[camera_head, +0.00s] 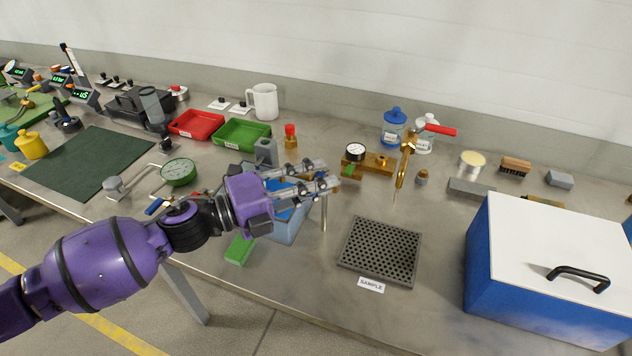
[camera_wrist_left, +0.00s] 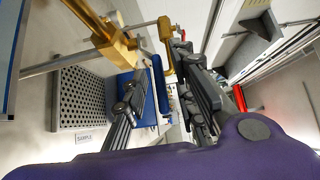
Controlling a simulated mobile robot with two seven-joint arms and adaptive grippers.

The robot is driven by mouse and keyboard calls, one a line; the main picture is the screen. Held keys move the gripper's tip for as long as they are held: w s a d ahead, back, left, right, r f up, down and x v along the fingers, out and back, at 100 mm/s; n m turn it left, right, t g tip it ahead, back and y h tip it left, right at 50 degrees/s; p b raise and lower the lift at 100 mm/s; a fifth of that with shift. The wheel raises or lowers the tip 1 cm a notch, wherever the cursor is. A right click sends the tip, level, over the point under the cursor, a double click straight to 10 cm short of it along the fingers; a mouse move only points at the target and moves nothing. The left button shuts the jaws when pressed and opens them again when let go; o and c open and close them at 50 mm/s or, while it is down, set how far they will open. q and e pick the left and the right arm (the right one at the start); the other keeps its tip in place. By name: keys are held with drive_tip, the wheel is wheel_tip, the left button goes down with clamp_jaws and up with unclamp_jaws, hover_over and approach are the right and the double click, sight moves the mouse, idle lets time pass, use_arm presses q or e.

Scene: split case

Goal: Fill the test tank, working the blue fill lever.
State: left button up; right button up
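A blue box (camera_head: 287,230), which may be the test tank, stands near the front edge of the bench in the head view, partly hidden under my left gripper. A thin metal pipe (camera_head: 324,212) hangs beside it. My left gripper (camera_head: 331,174) is above the box with its fingers apart. In the left wrist view, a dark blue bar (camera_wrist_left: 158,76), likely the fill lever, lies in the gap between the fingers (camera_wrist_left: 165,80), closer to the left one. A brass fitting (camera_wrist_left: 112,45) is just beyond. Contact with the bar cannot be told. My right gripper is out of view.
A brass tap with a red handle (camera_head: 440,130) stands right of the gripper. A perforated plate (camera_head: 381,250) lies at front centre. A large blue case with white lid (camera_head: 550,255) fills the right. Red (camera_head: 197,124) and green trays (camera_head: 242,134) sit behind. A green block (camera_head: 239,249) lies near the edge.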

use_arm(q)
drive_tip(key=v, duration=1.2)
idle(1.0)
